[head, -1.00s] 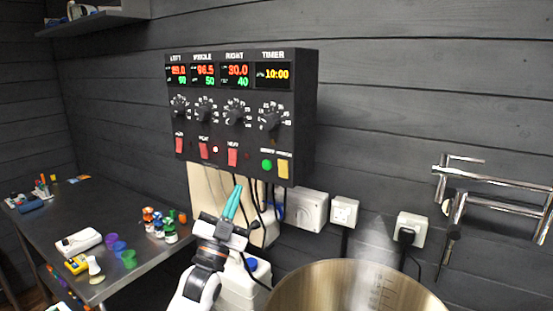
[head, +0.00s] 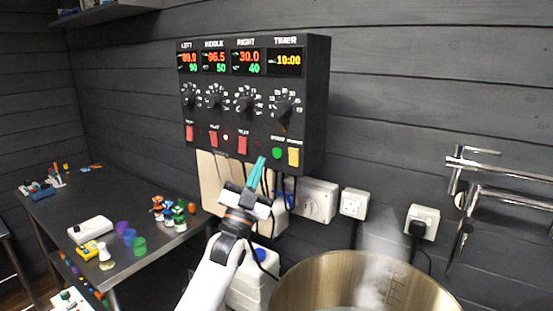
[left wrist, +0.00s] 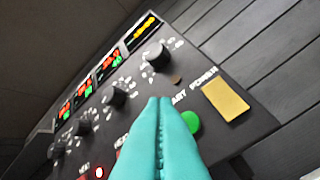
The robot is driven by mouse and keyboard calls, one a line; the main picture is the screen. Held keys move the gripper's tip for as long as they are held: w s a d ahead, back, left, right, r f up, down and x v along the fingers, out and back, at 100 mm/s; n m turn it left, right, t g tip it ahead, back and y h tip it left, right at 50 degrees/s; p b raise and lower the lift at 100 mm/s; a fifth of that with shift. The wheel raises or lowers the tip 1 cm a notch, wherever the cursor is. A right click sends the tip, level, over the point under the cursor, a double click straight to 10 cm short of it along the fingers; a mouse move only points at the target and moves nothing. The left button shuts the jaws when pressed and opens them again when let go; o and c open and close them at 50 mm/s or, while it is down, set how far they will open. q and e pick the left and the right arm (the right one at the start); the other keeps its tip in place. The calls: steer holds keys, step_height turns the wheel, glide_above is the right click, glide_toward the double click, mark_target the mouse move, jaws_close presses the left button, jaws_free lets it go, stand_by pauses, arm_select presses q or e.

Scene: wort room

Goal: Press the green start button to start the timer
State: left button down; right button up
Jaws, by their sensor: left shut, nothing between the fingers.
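The green start button (head: 277,153) sits at the lower right of the black control panel (head: 318,95), left of a yellow switch (head: 293,157). The timer display (head: 286,61) reads 10:00. My left gripper (head: 259,160) is shut and empty, its teal fingertips just below and left of the green button in the head view. In the left wrist view the shut fingertips (left wrist: 160,100) partly cover the button's label, and the green button (left wrist: 191,122) shows just right of them. Whether the tips touch the panel cannot be told. My right gripper is not in view.
Red switches (head: 242,145) and dark knobs (head: 246,102) line the panel beside the button. Below are wall sockets (head: 354,203), cables and a large steel pot (head: 440,292). A metal table (head: 60,215) with small coloured objects stands at the left.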

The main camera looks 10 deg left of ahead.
mark_target(277, 149)
arm_select(q)
steer(key=shift+w+d+b, duration=0.25)
steer(key=shift+w+b, duration=0.05)
steer(key=shift+w, duration=0.3)
steer(key=shift+w+d+b, duration=0.2)
steer(key=shift+w+b, duration=0.1)
steer(key=shift+w, duration=0.35)
steer(key=shift+w+d+b, duration=0.25)
steer(key=shift+w+b, duration=0.05)
steer(key=shift+w, duration=0.3)
stand_by(0.6)
steer(key=shift+w+d+b, duration=0.15)
steer(key=shift+w+b, duration=0.2)
steer(key=shift+w, duration=0.05)
steer(key=shift+w+d+b, duration=0.1)
steer(key=shift+w+b, duration=0.2)
steer(key=shift+b, duration=0.05)
stand_by(0.5)
steer(key=shift+s, duration=0.1)
stand_by(0.4)
steer(key=shift+s+a+p, duration=0.25)
steer(key=shift+s+p, duration=0.05)
steer(key=shift+s, duration=0.35)
